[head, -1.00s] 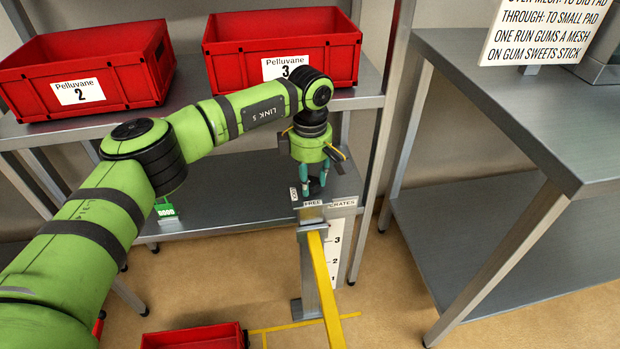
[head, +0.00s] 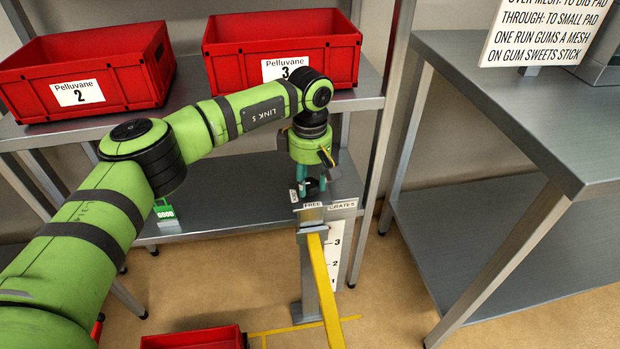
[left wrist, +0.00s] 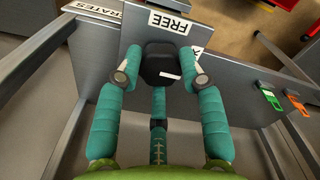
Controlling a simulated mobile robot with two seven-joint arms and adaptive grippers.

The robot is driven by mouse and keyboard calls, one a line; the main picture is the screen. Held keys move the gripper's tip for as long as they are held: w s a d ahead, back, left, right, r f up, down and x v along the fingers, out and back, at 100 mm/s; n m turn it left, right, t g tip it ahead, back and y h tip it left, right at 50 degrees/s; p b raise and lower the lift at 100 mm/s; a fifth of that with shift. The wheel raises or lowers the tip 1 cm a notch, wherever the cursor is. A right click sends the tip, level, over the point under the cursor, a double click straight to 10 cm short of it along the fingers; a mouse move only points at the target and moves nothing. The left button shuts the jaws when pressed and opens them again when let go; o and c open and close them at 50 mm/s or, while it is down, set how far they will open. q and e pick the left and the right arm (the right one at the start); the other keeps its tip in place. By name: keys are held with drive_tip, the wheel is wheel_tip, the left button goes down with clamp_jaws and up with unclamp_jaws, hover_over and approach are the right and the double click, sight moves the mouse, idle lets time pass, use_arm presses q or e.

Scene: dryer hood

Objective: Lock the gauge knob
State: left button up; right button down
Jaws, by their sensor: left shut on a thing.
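The gauge knob is black and sits on top of the grey gauge post (head: 309,262). It shows in the left wrist view (left wrist: 160,62), with a white mark on its near right part. A FREE label (head: 312,205) lies at the knob's front edge and also shows in the left wrist view (left wrist: 170,22). A second small label (head: 293,195) stands sideways left of the knob; its text is hard to read. My left gripper (head: 312,188) points down and is shut on the knob, teal fingers around its sides. My right gripper is in neither view.
A CRATES label (head: 342,204) tops the white number scale (head: 337,250). A yellow bar (head: 325,285) runs forward from the post. Red bins (head: 85,65) (head: 283,48) stand on the upper shelf. A grey table (head: 520,100) stands right.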

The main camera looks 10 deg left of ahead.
sight(310, 183)
use_arm(q)
drive_tip(key=o, duration=1.1)
drive_tip(key=shift+f, duration=0.1)
drive_tip(key=shift+o, duration=0.2)
drive_tip(key=shift+r, duration=0.3)
wheel_tip(310, 183, up, 12)
drive_tip(key=shift+f, duration=0.25)
